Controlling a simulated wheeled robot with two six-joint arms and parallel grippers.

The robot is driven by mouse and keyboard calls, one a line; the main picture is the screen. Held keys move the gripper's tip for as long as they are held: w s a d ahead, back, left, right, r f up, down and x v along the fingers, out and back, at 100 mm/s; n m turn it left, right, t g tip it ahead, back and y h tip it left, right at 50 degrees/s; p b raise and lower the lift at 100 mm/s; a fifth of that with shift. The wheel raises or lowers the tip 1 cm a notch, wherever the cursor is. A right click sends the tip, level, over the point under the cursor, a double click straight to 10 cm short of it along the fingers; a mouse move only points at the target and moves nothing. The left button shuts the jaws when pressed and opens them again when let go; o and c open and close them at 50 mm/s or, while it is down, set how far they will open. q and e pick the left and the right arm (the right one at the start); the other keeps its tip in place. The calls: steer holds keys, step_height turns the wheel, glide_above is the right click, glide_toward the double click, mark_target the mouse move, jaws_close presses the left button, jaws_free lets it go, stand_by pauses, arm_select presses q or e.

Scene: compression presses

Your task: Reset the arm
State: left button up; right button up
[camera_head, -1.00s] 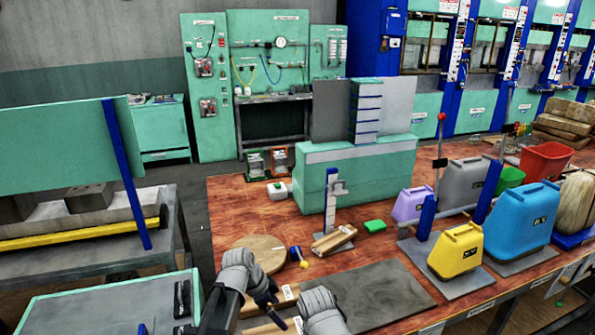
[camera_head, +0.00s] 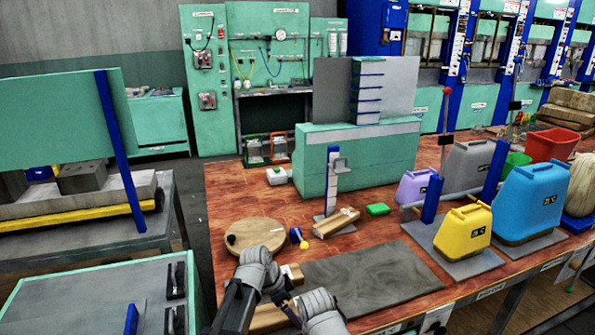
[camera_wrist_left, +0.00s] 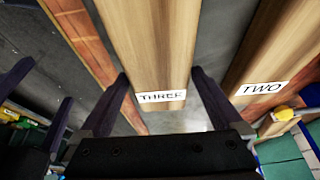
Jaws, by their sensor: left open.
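My left gripper (camera_head: 283,297) is low at the front edge of the wooden table in the head view. In the left wrist view its dark fingers (camera_wrist_left: 160,78) are apart, and a wooden board labelled THREE (camera_wrist_left: 150,50) shows between and beyond them. A board labelled TWO (camera_wrist_left: 265,70) lies to its right. I cannot tell whether the fingers touch the board. Another grey wrist (camera_head: 322,310), seemingly of my right arm, is at the bottom of the head view, its fingers unclear. Dark prongs at the left of the wrist view may be its fingers.
A grey mat (camera_head: 370,275) lies right of the grippers. Beyond are a round board (camera_head: 256,234), a green block (camera_head: 377,209) and a teal box (camera_head: 370,160). Yellow (camera_head: 464,228) and blue (camera_head: 530,200) jugs stand at the right. A teal bench (camera_head: 80,310) is at the left.

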arm_select(q)
step_height(320, 180, up, 10)
steer(key=p, duration=0.8)
steer(key=shift+f, duration=0.15)
steer(key=shift+s+p, duration=0.1)
steer(key=shift+p, duration=0.2)
